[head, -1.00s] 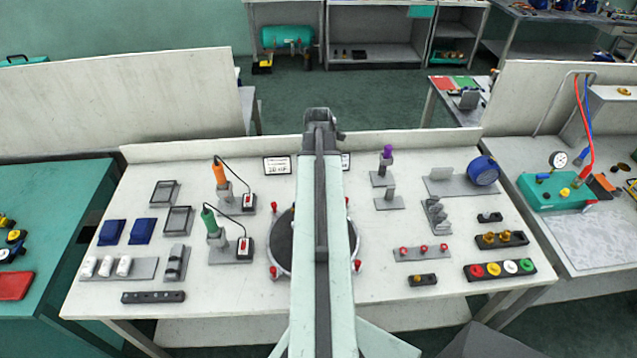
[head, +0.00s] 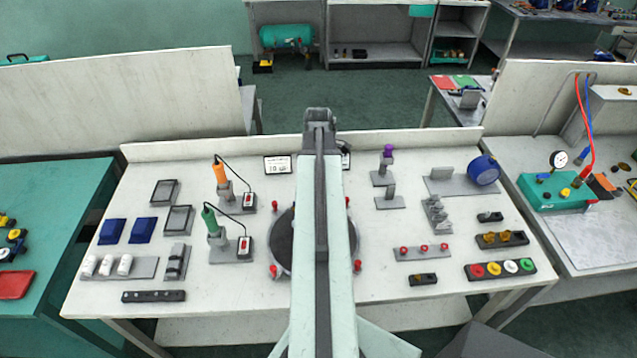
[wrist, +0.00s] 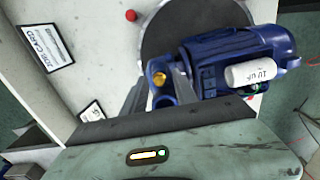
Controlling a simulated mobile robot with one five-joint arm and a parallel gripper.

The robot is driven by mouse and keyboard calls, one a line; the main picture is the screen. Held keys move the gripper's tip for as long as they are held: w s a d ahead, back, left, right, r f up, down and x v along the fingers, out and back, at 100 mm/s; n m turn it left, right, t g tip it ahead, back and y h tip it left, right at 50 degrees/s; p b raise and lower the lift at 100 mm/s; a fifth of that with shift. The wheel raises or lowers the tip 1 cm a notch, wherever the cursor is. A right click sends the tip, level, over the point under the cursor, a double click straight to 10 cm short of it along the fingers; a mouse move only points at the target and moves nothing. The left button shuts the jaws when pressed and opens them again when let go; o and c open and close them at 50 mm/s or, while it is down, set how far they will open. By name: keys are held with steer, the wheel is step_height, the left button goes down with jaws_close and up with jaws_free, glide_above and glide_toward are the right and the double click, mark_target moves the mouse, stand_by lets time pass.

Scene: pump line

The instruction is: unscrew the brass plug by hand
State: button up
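In the wrist view a blue pump motor (wrist: 236,62) lies on a dark round turntable (wrist: 185,25). The brass plug (wrist: 159,79) sits in the blue housing at the pump's left end. My gripper (wrist: 160,76) reaches up from the bottom of the wrist view. Its two grey fingers stand apart, one on either side of the plug, and look open. Whether either finger touches the plug I cannot tell. In the head view my arm hides the pump, the plug and the gripper; only the rim of the turntable (head: 280,242) shows.
A white cylinder marked uF (wrist: 250,72) is on the pump. Red pegs ring the turntable. Orange-handled (head: 220,172) and green-handled (head: 210,220) tools stand at left with black cords. A peg rack (head: 422,252) and coloured-cap tray (head: 500,269) lie at right.

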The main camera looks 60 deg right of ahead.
steer(key=shift+c, duration=0.2)
jaws_close()
steer(key=shift+n, duration=1.5)
steer(key=shift+n, duration=1.4)
steer(key=shift+n, duration=1.5)
